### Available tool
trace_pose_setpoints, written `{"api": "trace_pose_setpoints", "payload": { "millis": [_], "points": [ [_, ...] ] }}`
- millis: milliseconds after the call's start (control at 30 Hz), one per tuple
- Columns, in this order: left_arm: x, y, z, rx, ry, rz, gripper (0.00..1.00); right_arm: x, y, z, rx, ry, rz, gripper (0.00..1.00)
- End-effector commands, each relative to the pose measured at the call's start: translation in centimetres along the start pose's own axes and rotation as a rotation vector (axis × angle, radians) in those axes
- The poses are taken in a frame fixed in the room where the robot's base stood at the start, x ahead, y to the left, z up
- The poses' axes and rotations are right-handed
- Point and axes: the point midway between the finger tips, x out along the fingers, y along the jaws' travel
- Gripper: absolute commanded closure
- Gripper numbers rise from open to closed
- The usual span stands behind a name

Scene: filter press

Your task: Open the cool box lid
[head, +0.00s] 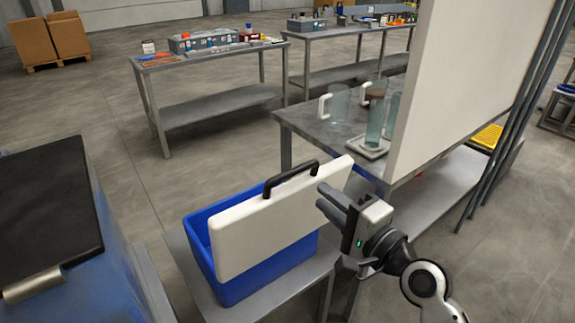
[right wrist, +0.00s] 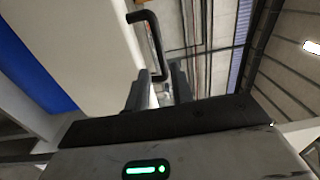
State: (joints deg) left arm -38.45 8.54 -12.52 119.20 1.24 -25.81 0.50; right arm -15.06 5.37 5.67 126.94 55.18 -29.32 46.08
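The cool box is a blue box (head: 240,288) on a low grey stand in the head view. Its white lid (head: 275,228) stands steeply tilted, and the blue inside wall shows behind its left end. The black handle (head: 291,177) is at the lid's upper edge. My right gripper (head: 326,201) is just right of the lid, below the handle's height, with its fingers apart and nothing seen held. In the right wrist view the handle (right wrist: 152,42) and the pale lid (right wrist: 85,50) lie beyond the fingers (right wrist: 158,92). Contact with the lid cannot be told. My left gripper is out of view.
A table (head: 300,118) with clear jugs stands behind the box, beside a large white panel (head: 470,80). A blue unit with a dark top (head: 45,200) is at the left. Farther tables (head: 220,97) hold small items. The floor between is clear.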

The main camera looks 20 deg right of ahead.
Motion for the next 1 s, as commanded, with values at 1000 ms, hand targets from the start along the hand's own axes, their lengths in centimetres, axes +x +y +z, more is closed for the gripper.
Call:
{"api": "trace_pose_setpoints", "payload": {
  "millis": [1000],
  "points": [
    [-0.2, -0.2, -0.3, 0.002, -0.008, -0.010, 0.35, 12.2, 0.1, 0.1, -0.003, 0.000, 0.003, 0.77]
  ]
}}
